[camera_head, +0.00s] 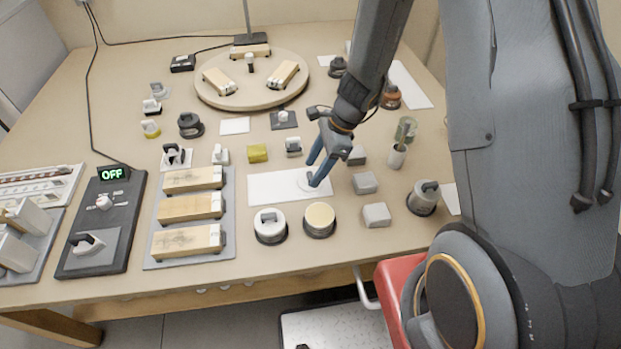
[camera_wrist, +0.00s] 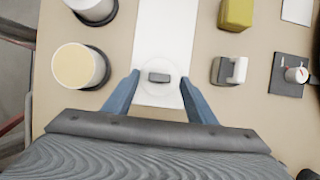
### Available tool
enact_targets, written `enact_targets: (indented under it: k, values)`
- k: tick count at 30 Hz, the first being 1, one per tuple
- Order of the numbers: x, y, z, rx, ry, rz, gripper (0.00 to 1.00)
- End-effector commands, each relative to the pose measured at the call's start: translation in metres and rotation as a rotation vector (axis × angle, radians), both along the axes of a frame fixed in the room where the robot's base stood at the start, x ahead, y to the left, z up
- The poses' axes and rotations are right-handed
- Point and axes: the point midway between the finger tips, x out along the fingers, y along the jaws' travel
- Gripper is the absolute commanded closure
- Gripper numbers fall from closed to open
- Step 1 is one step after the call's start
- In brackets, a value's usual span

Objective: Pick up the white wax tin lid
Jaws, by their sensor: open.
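A round white lid (camera_wrist: 160,93) with a small grey handle lies flat on the white mat (camera_wrist: 167,30) in the wrist view. In the head view the lid (camera_head: 305,185) is partly hidden by my gripper. My gripper (camera_head: 314,172) is open and points down at the lid. In the wrist view its blue fingers (camera_wrist: 161,80) stand on either side of the handle, apart from it. An open tin with cream-coloured wax (camera_head: 320,219) stands in front of the mat; it also shows in the wrist view (camera_wrist: 78,67).
A lidded white tin (camera_head: 270,225) stands left of the open one. Grey blocks (camera_head: 365,183) sit right of the mat. A yellow block (camera_head: 257,153) and a small grey-and-white fixture (camera_head: 293,146) are behind it. A tray of wooden blocks (camera_head: 158,247) lies left.

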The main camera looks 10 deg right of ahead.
Motion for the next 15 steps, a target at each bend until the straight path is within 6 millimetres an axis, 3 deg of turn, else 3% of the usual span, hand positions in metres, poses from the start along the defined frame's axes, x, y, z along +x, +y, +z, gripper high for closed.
enact_targets:
  k: [4, 12, 15]
  values:
    - [-0.0010, 0.0052, -0.0122, 0.000, 0.002, 0.001, 0.48]
    - [-0.0003, 0.0059, -0.0139, 0.000, 0.000, 0.001, 0.48]
    - [-0.0003, 0.0059, -0.0139, 0.000, 0.000, 0.001, 0.65]
